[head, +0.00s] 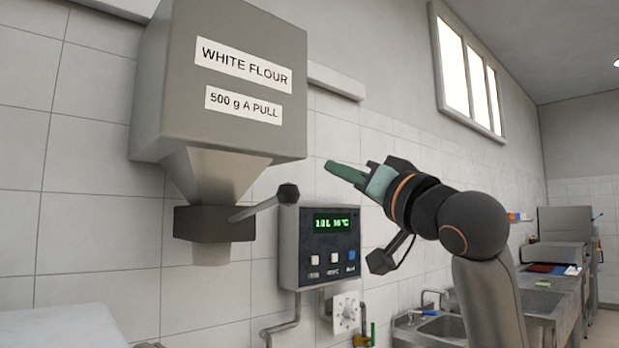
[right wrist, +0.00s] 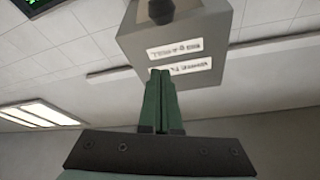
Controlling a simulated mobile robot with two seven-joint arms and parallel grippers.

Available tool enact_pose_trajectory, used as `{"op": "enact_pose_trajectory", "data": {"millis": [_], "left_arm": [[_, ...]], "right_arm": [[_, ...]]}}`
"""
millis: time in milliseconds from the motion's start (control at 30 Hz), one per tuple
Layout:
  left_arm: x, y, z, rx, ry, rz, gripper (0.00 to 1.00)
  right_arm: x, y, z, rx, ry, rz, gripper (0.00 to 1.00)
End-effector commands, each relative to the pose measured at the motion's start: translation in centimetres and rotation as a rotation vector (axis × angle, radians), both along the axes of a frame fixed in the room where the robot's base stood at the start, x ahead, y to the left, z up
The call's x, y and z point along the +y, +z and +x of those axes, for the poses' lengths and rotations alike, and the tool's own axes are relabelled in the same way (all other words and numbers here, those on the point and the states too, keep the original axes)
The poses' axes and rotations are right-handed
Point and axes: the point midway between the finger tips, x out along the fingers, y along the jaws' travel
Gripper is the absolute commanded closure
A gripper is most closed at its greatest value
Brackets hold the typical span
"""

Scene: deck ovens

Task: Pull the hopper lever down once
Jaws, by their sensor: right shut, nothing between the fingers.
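The grey flour hopper (head: 235,60) hangs on the tiled wall at the upper left of the head view, with labels reading "WHITE FLOUR" and "500 g A PULL". Its lever (head: 262,207) sticks out from the dark outlet block (head: 205,222), slants up to the right and ends in a black knob. My right gripper (head: 330,166) is shut and empty, up and right of the knob and apart from it. In the right wrist view the shut green fingers (right wrist: 160,95) point towards the hopper (right wrist: 222,25), with a dark knob at the top. My left gripper is not in view.
A control box (head: 322,246) with a green display and buttons is on the wall right of the lever, below my right gripper. Pipes and a white dial (head: 346,313) sit beneath it. A sink (head: 450,328) and counters stand at the right. A pale rounded surface (head: 60,328) is at the lower left.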

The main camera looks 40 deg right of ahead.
Motion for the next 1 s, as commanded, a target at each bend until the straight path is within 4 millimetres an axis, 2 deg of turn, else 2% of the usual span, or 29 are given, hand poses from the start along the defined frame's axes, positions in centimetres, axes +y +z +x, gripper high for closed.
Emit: {"op": "enact_pose_trajectory", "data": {"millis": [167, 533, 600, 700, 1000], "left_arm": [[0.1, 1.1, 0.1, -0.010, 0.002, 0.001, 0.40], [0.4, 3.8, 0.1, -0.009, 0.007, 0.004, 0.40], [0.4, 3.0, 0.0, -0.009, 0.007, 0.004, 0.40], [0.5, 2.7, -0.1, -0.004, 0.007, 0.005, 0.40], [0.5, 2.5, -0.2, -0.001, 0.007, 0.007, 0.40]], "right_arm": [[-0.1, 1.0, 2.1, 0.005, 0.001, 0.001, 1.00], [-0.4, 4.0, 9.3, 0.003, 0.000, 0.001, 1.00], [0.1, 2.1, 9.3, 0.004, -0.002, -0.006, 1.00], [0.5, 0.9, 9.3, 0.004, -0.001, -0.005, 1.00], [1.1, -0.3, 9.2, 0.001, 0.001, -0.001, 1.00]]}}
